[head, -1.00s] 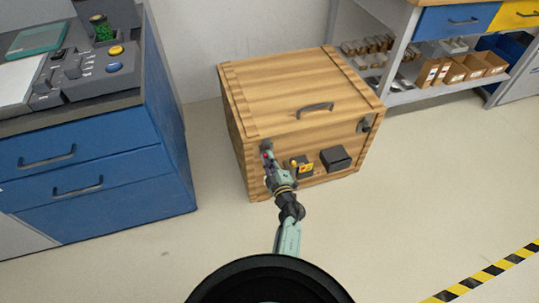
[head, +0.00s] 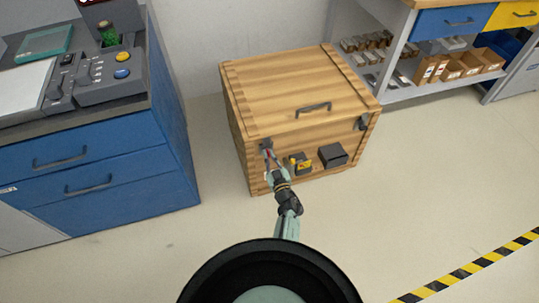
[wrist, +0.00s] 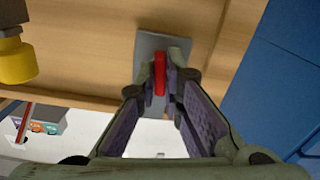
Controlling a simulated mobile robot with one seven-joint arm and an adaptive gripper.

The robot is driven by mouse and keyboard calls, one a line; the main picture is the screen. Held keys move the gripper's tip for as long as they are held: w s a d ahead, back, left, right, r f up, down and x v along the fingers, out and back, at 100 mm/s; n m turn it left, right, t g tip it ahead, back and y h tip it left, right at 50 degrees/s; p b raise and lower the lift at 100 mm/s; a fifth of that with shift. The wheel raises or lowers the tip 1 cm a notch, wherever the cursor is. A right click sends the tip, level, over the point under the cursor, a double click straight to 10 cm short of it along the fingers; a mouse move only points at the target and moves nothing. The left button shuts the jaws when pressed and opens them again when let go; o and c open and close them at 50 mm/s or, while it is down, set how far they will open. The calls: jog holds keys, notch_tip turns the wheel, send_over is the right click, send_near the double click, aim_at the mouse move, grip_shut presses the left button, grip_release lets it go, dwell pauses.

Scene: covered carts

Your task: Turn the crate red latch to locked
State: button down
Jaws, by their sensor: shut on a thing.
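The wooden crate (head: 300,90) stands on the floor in the middle of the head view, lid closed. Its red latch (wrist: 160,73) is a narrow red handle on a grey plate (wrist: 150,45) in the wrist view. In the head view this plate is at the crate's upper left front corner. My gripper (wrist: 166,82) has its two fingers on either side of the red handle and is shut on it. The fingers cover part of the handle. In the head view my gripper (head: 268,155) reaches the crate's left front.
A yellow-and-black part (head: 300,163) and a dark box (head: 333,156) sit on the crate front, right of my gripper. A second dark latch (head: 362,123) is at the right corner. A blue cabinet (head: 100,165) stands left; shelving stands behind right.

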jog(key=shift+w+r+m, duration=0.1)
jog(key=shift+r+m, duration=0.05)
jog(key=shift+m, duration=0.35)
jog(key=c, duration=1.7)
grip_release()
jog(key=v, duration=1.2)
